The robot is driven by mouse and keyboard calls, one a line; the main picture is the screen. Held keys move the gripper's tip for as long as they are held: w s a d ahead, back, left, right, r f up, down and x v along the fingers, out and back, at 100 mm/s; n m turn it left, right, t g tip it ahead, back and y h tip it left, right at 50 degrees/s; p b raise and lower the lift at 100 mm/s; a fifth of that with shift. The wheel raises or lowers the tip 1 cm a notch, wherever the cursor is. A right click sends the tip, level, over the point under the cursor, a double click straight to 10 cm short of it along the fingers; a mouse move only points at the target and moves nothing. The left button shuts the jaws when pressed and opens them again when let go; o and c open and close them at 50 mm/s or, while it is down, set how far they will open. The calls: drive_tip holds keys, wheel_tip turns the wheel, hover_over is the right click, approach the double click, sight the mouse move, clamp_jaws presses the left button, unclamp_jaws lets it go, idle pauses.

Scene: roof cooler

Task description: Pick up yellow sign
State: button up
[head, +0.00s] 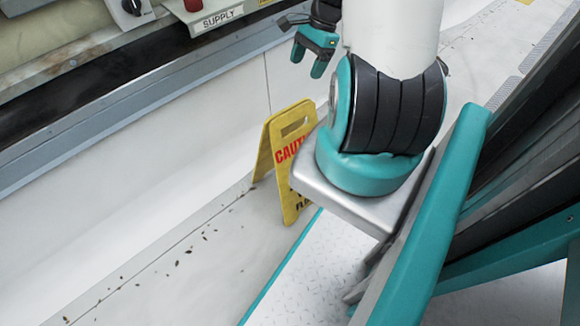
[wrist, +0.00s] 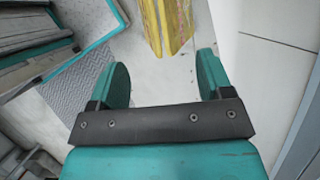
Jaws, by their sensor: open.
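The yellow caution sign (head: 288,150) stands upright on the floor as a folded A-frame with red and black lettering. My arm hides part of its right side in the head view.
A white wall panel and a grey ledge run along the left in the head view. Small dark debris (head: 188,251) lies on the pale floor, which is otherwise clear left of the sign.

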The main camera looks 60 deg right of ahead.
sight(290, 112)
drive_tip(key=b+x, duration=0.2)
drive_tip(key=x, duration=0.8)
drive_tip(key=shift+a+b, duration=0.1)
drive_tip(key=shift+b, duration=0.3)
drive_tip(key=shift+b+x, duration=1.1)
drive_tip(key=shift+x, duration=1.4)
drive_tip(key=shift+s+f, duration=0.15)
drive_tip(key=shift+f, duration=0.1)
clamp_jaws()
